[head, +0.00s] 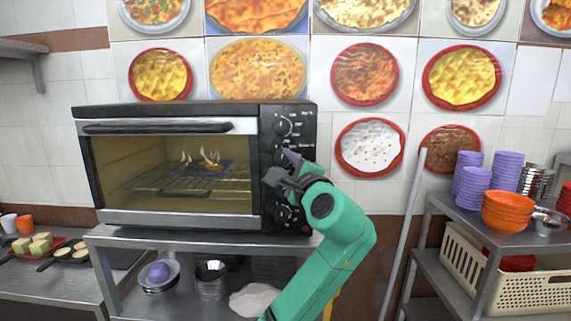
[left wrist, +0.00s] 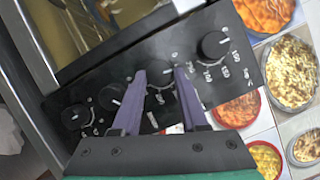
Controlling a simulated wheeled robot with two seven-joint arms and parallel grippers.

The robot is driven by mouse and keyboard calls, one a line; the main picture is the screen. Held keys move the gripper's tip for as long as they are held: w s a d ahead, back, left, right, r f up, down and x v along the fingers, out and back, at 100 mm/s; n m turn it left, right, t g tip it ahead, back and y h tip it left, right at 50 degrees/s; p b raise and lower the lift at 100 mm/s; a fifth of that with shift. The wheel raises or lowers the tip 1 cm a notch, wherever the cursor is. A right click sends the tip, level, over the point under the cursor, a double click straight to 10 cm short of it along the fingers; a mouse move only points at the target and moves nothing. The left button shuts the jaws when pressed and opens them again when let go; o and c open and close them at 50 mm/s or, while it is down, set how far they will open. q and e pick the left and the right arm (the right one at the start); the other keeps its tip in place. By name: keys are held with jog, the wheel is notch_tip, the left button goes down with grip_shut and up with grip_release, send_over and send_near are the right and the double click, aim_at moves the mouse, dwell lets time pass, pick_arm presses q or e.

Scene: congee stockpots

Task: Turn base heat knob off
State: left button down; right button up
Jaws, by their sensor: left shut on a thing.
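A black and silver toaster oven (head: 165,112) has a column of several black knobs on its right panel. The top knob (head: 282,126) and bottom knob (head: 283,212) show in the head view. My left gripper (head: 284,166) is at the panel, hiding the knobs between. In the left wrist view my left gripper (left wrist: 160,72) has its purple fingers on both sides of the second knob from the top (left wrist: 160,75), shut on it. The top knob also shows there (left wrist: 213,45). I cannot read which knob is base heat. My right gripper is not in view.
The oven stands on a metal shelf (head: 110,235) with bowls below. Food on a blue tray (head: 205,168) sits inside behind the closed door. A rack at right holds purple cups (head: 470,185), orange bowls (head: 507,210) and a cream basket (head: 530,290). A grey pole (head: 403,235) stands between.

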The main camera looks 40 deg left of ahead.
pick_arm(q)
jog(key=shift+n+g+h, duration=0.3)
jog(key=shift+n, duration=0.7)
jog(key=shift+c, duration=2.2)
grip_release()
jog(key=shift+d, duration=0.1)
jog(key=shift+s+d, duration=0.2)
jog(key=shift+d, duration=0.15)
jog(key=b+v, duration=0.4)
jog(key=v, duration=0.9)
jog(key=shift+s+d, duration=0.2)
jog(key=shift+d, duration=0.1)
